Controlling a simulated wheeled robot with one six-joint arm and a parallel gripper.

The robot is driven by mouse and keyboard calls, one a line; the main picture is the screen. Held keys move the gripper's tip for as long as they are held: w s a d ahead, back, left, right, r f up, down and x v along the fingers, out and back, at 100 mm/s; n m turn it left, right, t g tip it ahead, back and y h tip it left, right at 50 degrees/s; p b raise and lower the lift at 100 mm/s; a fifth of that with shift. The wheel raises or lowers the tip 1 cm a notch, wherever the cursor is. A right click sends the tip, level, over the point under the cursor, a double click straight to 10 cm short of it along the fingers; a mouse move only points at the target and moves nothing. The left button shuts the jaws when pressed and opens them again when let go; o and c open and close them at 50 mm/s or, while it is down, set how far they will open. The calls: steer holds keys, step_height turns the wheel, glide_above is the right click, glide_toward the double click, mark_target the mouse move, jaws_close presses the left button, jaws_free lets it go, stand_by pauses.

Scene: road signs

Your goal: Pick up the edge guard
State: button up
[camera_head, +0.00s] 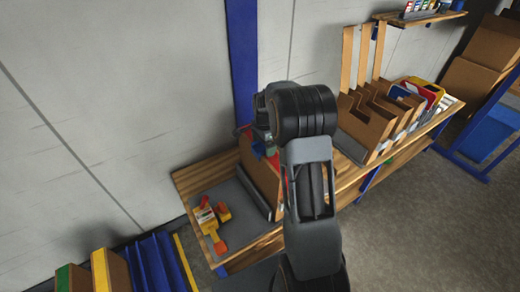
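No part can be named the edge guard with certainty. A long dark grey strip (255,194) lies along the foot of a brown board (260,170) on the wooden bench (187,181), left of my arm; it may be the edge guard. My arm rises through the middle of the view and covers part of the bench behind it. The wrist end is above the brown board, and my gripper's fingers are hidden behind the arm. Small red and blue parts show beside the arm, partly hidden.
A yellow and orange tape dispenser (208,218) lies on a grey mat (238,222). Brown dividers (362,118) holding signs stand on the bench to the right. Blue ribbed pieces (158,265) are at lower left. A blue post (242,55) stands behind. Floor at lower right is clear.

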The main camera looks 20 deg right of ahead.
steer(key=c, duration=0.9)
